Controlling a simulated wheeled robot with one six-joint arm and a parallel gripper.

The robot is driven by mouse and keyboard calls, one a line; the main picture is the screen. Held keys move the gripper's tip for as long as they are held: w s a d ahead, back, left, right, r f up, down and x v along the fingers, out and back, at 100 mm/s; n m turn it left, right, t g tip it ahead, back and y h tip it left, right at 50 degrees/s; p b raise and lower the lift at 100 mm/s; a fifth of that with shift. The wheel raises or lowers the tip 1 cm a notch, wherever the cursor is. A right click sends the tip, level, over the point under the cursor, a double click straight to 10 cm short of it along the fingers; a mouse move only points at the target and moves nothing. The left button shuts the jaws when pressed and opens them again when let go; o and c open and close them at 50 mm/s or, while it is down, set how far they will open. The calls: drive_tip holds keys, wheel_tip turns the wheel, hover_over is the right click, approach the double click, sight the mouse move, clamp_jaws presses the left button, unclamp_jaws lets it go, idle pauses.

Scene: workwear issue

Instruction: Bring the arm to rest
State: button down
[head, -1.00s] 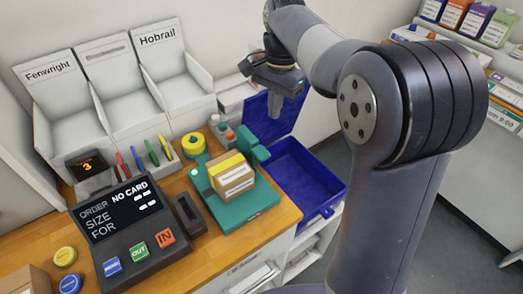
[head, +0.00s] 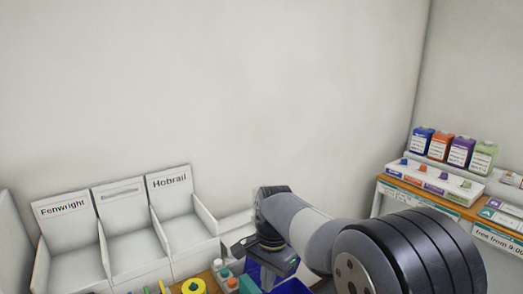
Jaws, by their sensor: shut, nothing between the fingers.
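My arm reaches from the lower right of the head view toward the middle. My gripper (head: 270,266) is at its end, low in the picture, over the blue bin (head: 291,287). The fingers are small and partly cut off by view angle, but nothing shows held in them. Most of the arm's column is below the picture.
White bins labelled Fenwright (head: 64,208) and Hobrail (head: 168,181) stand left of the gripper, with another between them. Coloured bottles (head: 460,151) stand on a counter at right. The wall above is bare.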

drive_tip(key=shift+w+d+r+p, duration=0.15)
drive_tip(key=shift+r+p, duration=0.75)
drive_tip(key=shift+r, duration=0.45)
drive_tip(key=shift+f, duration=0.1)
